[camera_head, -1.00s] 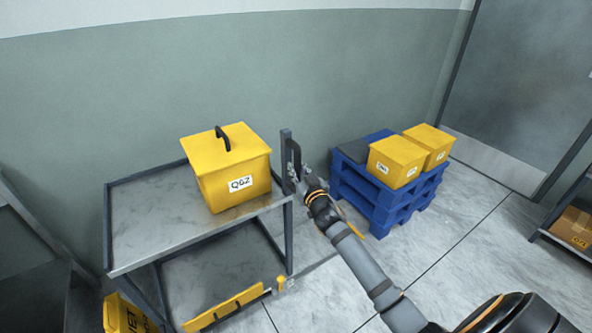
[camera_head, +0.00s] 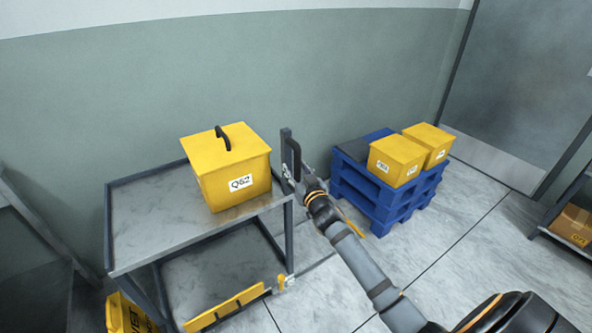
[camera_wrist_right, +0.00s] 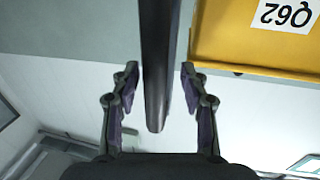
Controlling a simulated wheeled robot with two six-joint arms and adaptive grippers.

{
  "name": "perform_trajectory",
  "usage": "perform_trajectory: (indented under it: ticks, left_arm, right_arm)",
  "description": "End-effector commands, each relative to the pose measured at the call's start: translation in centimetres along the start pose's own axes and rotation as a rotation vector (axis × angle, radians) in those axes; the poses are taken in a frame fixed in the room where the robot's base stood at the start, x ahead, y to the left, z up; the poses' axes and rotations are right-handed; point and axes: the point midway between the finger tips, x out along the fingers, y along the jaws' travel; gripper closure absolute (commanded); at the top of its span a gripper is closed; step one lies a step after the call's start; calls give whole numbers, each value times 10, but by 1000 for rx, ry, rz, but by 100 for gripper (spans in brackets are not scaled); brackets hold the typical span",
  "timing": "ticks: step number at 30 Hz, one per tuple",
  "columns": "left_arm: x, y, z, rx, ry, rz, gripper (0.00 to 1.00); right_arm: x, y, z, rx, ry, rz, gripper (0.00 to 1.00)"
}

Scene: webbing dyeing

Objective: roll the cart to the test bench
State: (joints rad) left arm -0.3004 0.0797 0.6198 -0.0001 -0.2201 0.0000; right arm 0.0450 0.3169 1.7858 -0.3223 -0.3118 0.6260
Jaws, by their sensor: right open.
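The cart (camera_head: 130,266) is a grey metal trolley with two shelves at the left. A yellow lidded box (camera_head: 232,187) labelled Q62 with a black handle stands on its top shelf. A dark upright push handle (camera_head: 293,158) is at the cart's right end. My right gripper (camera_head: 292,181) is at this handle. In the right wrist view the open fingers (camera_wrist_right: 158,95) stand on both sides of the dark handle bar (camera_wrist_right: 156,60), with gaps to each finger. The box (camera_wrist_right: 245,45) shows beside it. My left gripper is not in view, and I cannot make out a test bench.
A blue pallet (camera_head: 375,201) with yellow boxes (camera_head: 396,160) and a dark flat item stands against the wall. A yellow wet-floor sign (camera_head: 128,316) is by the cart's lower left. A shelf with a cardboard box (camera_head: 573,223) is at right. The floor between is clear.

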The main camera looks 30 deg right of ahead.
Motion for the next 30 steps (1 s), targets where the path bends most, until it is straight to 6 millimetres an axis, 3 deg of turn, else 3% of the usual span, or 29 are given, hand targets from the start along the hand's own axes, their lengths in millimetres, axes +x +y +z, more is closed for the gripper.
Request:
perform_trajectory:
  ticks: [5,18,23,30]
  left_arm:
    - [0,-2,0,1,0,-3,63]
    - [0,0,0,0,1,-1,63]
    - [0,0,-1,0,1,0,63]
    - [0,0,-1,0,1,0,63]
  right_arm:
    - [-9,0,0,-3,-1,0,55]
    - [-105,-1,1,-4,-3,-3,55]
    - [-119,-1,1,-1,-1,-2,55]
    - [-120,-1,0,0,0,-1,55]
